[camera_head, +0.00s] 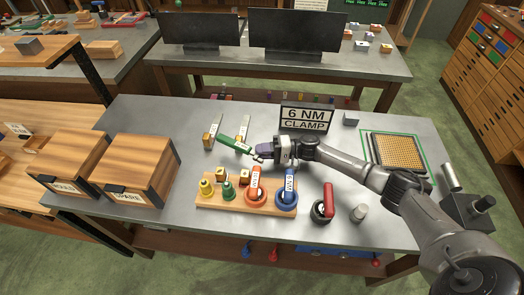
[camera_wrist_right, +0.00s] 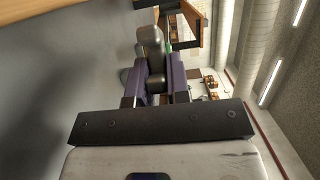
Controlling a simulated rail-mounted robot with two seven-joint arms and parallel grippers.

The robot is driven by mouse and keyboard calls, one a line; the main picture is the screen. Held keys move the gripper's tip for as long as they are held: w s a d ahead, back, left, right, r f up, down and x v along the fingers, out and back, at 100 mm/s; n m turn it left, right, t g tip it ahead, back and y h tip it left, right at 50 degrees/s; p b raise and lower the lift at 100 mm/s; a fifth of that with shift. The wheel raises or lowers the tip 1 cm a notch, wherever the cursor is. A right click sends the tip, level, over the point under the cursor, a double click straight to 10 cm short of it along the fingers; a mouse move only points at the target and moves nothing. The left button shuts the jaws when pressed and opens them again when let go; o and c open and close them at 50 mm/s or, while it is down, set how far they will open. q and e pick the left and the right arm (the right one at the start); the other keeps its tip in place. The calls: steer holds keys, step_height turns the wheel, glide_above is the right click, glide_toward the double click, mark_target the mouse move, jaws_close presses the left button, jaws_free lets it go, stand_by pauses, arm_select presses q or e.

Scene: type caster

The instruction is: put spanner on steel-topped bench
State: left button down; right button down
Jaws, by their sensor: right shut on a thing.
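The spanner (camera_head: 236,145) has a green handle and a darker grey end. My right gripper (camera_head: 265,151) is shut on its grey end, near the middle of the steel-topped bench (camera_head: 160,114). The handle points left and slightly away. In the right wrist view, the spanner's grey part (camera_wrist_right: 152,48) sits between the purple fingers of my right gripper (camera_wrist_right: 160,84). The spanner is over the grey bench top; I cannot tell whether it touches it. My left gripper is not in view.
A 6 NM CLAMP sign (camera_head: 306,118) stands behind the gripper. A wooden rack (camera_head: 235,205) with coloured tools is in front. Wooden boxes (camera_head: 133,165) stand at left, a green-edged tray (camera_head: 396,152) at right. The bench's back left is clear.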

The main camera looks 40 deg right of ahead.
steer(key=shift+f+b, duration=0.35)
steer(key=shift+f, duration=0.05)
steer(key=c, duration=1.1)
jaws_free()
steer(key=shift+r, duration=0.1)
